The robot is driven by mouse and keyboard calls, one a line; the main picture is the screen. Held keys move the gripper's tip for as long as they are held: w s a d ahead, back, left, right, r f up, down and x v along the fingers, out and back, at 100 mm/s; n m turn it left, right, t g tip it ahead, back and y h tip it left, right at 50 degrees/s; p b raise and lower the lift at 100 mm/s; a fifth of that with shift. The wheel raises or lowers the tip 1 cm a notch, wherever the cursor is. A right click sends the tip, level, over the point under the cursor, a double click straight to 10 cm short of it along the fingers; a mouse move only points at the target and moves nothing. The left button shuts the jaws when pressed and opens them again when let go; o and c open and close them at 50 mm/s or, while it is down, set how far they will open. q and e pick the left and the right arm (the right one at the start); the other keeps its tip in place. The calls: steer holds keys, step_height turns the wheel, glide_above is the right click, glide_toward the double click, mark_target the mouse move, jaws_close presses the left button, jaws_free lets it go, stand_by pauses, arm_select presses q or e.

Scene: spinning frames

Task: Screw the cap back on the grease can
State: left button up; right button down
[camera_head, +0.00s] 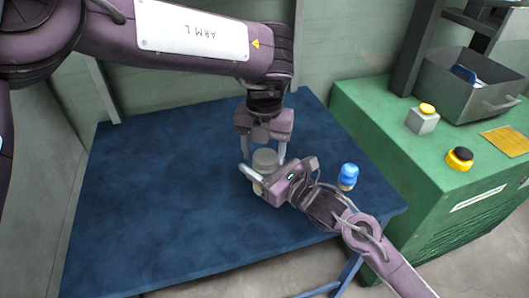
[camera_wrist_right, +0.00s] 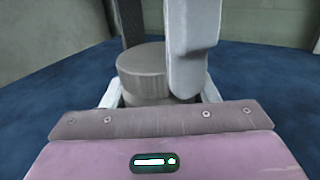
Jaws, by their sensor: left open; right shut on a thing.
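The grey cap (camera_head: 265,156) shows as a pale round top in the head view, between the grippers. My right gripper (camera_head: 257,178) comes in low from the right and is shut on the grease can. Most of the can's body is hidden behind the right gripper. I cannot tell how tightly the cap sits.
The blue table (camera_head: 160,190) is clear to the left. A small blue-topped object (camera_head: 348,175) stands to the right of my right wrist. A green cabinet (camera_head: 385,135) borders the table, carrying a yellow-button box (camera_head: 422,120), a yellow-black knob (camera_head: 460,158) and a grey bin (camera_head: 460,90).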

arm_select(q)
steer(key=r, duration=0.3)
steer(key=shift+s+d+r, duration=0.2)
steer(key=shift+d+r, duration=0.1)
arm_select(e)
steer(key=shift+s+f, duration=0.15)
steer(key=shift+f, duration=0.3)
arm_select(q)
steer(key=shift+w+a, duration=0.1)
steer(key=shift+c, duration=0.4)
steer(key=n, duration=0.2)
steer(key=r+n, duration=0.1)
steer(key=n, duration=0.4)
steer(key=shift+w+r, duration=0.1)
steer(key=shift+r, duration=0.25)
arm_select(e)
steer(key=shift+d, duration=0.1)
arm_select(q)
steer(key=n, duration=0.2)
steer(key=r+n, duration=0.1)
steer(key=n, duration=0.4)
steer(key=shift+r+n, duration=0.35)
steer(key=shift+n, duration=0.05)
steer(key=shift+f, duration=4)
arm_select(e)
steer(key=shift+r, duration=0.1)
